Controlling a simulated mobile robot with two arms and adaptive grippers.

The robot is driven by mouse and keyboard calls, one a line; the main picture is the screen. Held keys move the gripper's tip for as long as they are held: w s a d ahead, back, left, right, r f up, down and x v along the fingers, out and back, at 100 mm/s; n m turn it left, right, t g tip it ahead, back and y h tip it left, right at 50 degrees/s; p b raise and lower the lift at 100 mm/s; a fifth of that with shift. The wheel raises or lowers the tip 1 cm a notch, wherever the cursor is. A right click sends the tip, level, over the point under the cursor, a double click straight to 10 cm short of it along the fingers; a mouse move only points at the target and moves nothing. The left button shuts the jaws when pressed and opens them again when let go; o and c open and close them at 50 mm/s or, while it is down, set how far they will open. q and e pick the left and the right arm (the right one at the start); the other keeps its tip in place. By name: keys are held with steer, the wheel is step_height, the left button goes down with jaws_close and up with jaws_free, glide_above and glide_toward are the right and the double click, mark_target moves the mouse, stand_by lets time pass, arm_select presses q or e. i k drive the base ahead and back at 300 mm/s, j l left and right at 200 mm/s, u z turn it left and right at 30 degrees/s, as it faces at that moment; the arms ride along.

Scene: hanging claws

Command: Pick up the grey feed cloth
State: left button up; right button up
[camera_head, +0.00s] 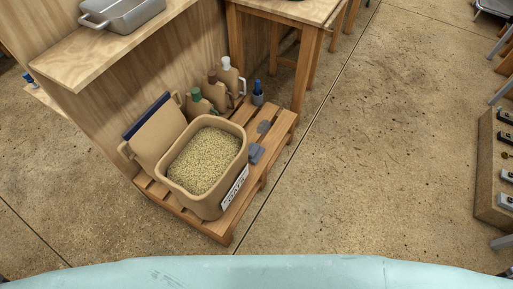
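A small grey piece (256,153) that looks like a folded cloth lies on the slatted wooden pallet, against the right side of the feed bin. A second, flatter grey piece (264,126) lies on the slats just behind it. Both are small in the picture, and I cannot tell for sure which is the feed cloth. The tan feed bin (243,166) is full of pale grain and stands on the pallet (218,226). Neither of my grippers is in view.
Tan jugs with green (197,95), brown (213,79) and white (226,66) caps and a blue-topped bottle (258,94) stand behind. A wooden shelf (80,55) overhangs at left. A wooden table (300,10) is behind.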

mark_target(255, 150)
steer(key=u, duration=0.25)
steer(key=i+l+u, duration=0.1)
steer(key=l+u, duration=0.3)
steer(key=i+l+u, duration=0.1)
steer(key=l+u, duration=0.15)
steer(key=u, duration=0.2)
steer(key=l+u, duration=0.4)
steer(key=i+j, duration=0.05)
